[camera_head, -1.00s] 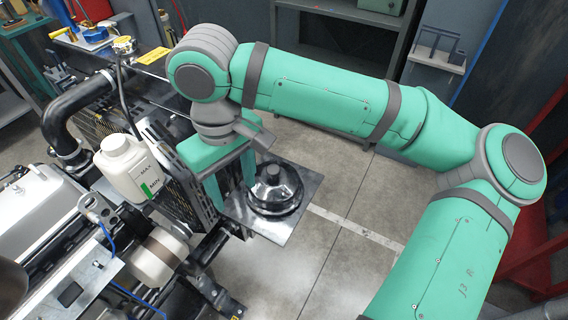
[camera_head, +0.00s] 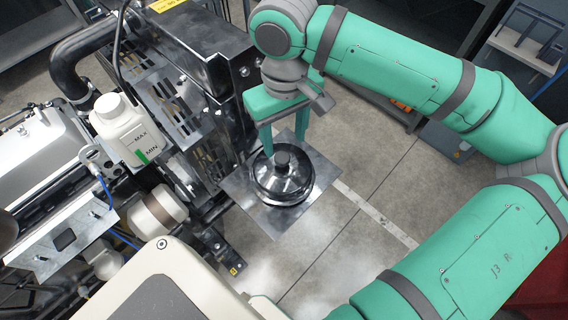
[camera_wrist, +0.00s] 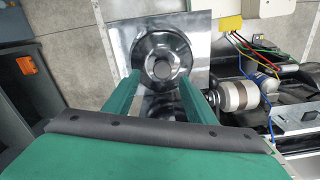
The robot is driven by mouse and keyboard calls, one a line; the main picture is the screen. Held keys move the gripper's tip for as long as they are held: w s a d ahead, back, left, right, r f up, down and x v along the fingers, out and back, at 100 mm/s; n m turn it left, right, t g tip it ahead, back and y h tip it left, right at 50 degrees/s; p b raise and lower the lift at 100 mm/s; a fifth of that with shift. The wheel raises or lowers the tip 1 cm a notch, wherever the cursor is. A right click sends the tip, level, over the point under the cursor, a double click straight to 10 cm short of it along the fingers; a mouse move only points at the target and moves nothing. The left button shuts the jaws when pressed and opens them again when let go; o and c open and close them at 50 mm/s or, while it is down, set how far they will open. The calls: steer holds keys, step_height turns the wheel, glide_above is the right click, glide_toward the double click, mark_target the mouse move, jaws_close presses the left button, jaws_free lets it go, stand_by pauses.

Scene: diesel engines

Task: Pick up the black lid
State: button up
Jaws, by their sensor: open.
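The black lid (camera_head: 281,180) is round and glossy with a raised knob in the middle. It lies on a square metal plate (camera_head: 249,218) beside the engine. My gripper (camera_head: 282,142) has its green fingers apart above the far side of the lid, pointing down. In the wrist view the lid (camera_wrist: 163,42) is ahead of the two fingers of my gripper (camera_wrist: 160,88), with its knob roughly centred between them. Nothing is between the fingers. Whether the fingertips touch the lid is unclear.
The engine with its radiator block (camera_head: 190,65) stands directly left of the plate. A white reservoir bottle (camera_head: 124,128) and a hose are on it. Free concrete floor (camera_head: 370,170) lies to the right of the plate. A grey shelf stands at the back right.

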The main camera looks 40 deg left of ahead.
mark_target(283, 157)
steer(key=shift+s+f, duration=0.15)
steer(key=shift+f, duration=1.35)
steer(key=shift+s+f, duration=0.1)
steer(key=shift+f, duration=1.35)
jaws_close()
